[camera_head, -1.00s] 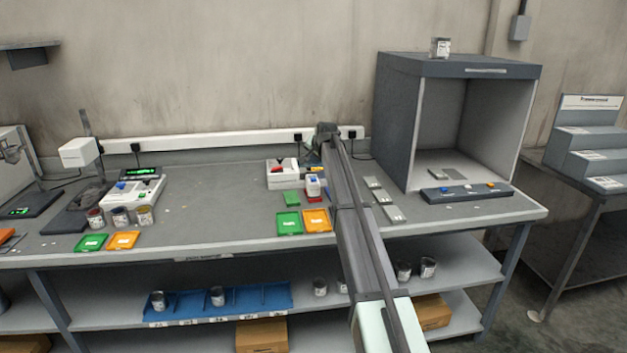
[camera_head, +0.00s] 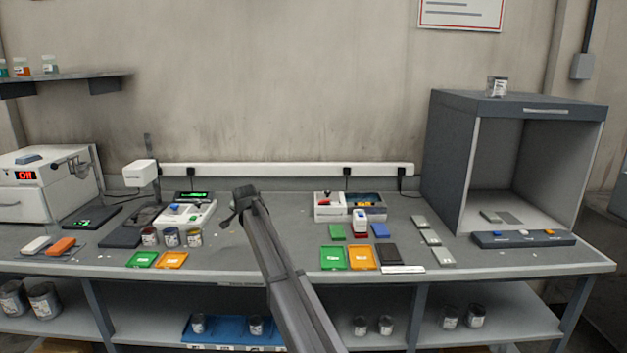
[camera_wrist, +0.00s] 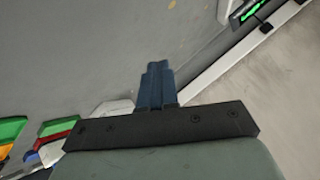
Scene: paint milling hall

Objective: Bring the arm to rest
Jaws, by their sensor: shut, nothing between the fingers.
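My arm reaches up over the bench in the head view, and my gripper (camera_head: 240,207) hangs at its far end, above the bench top between the left-hand instrument and the white box. The fingers themselves are hard to make out there. In the wrist view my gripper (camera_wrist: 157,68) shows as two dark blue fingers pressed together, with nothing between them. The grey bench top (camera_wrist: 90,50) lies beyond them.
A white instrument (camera_head: 185,215) and several small cans stand left of my gripper. Green and orange trays (camera_head: 334,258) and a white box (camera_head: 329,206) lie to its right. A grey booth (camera_head: 455,160) stands at the bench's right end. A power strip (camera_head: 290,169) runs along the wall.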

